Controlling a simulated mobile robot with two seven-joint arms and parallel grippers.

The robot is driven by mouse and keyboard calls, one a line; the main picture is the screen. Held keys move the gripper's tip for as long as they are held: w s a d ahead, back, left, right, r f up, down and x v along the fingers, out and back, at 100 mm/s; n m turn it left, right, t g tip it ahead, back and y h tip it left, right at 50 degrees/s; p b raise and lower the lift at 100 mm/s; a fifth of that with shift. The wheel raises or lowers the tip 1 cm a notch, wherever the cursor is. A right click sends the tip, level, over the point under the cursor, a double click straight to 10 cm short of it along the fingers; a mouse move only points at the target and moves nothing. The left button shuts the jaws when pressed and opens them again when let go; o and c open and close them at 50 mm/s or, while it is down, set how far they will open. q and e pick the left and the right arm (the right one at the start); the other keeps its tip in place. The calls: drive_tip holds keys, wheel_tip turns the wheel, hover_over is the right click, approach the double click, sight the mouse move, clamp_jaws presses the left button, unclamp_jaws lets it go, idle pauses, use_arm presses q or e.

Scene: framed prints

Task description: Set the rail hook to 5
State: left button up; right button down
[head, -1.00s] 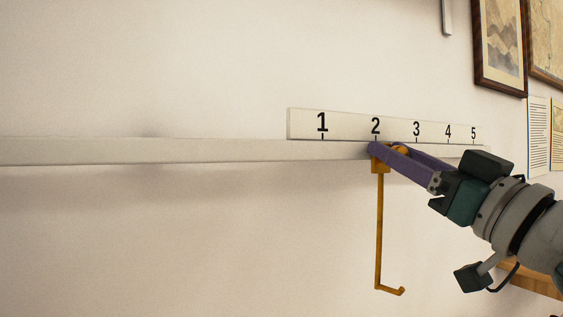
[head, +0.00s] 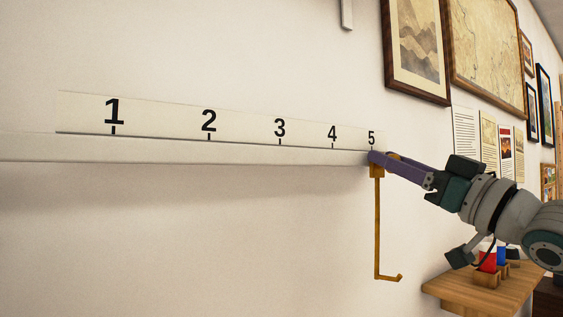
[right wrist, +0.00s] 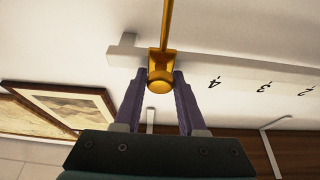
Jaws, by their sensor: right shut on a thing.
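The orange rail hook (head: 377,225) hangs from the white rail (head: 250,153) in the head view, at the mark 5 on the number scale (head: 245,122). My right gripper (head: 374,158) is shut on the hook's top knob. In the right wrist view the purple fingers (right wrist: 159,90) sit on either side of the round orange knob (right wrist: 159,81). The hook's rod (right wrist: 167,25) runs away from it, and the rail's end (right wrist: 122,50) is close by. The mark 5 is hidden in the wrist view. My left gripper is not in view.
A wooden shelf (head: 480,290) with red and blue items stands at the lower right, below my right arm. Framed prints (head: 417,48) and posters hang on the wall to the right. The wall below the rail is clear.

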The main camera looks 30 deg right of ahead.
drive_tip(key=shift+d, duration=0.35)
drive_tip(key=shift+w, duration=0.1)
drive_tip(key=c, duration=0.5)
unclamp_jaws()
drive_tip(key=shift+c, duration=0.2)
drive_tip(key=shift+f, duration=0.1)
drive_tip(key=shift+s+f, duration=0.15)
drive_tip(key=shift+s, duration=0.15)
drive_tip(key=b+v, duration=0.4)
drive_tip(key=v, duration=0.5)
drive_tip(key=shift+s, duration=0.2)
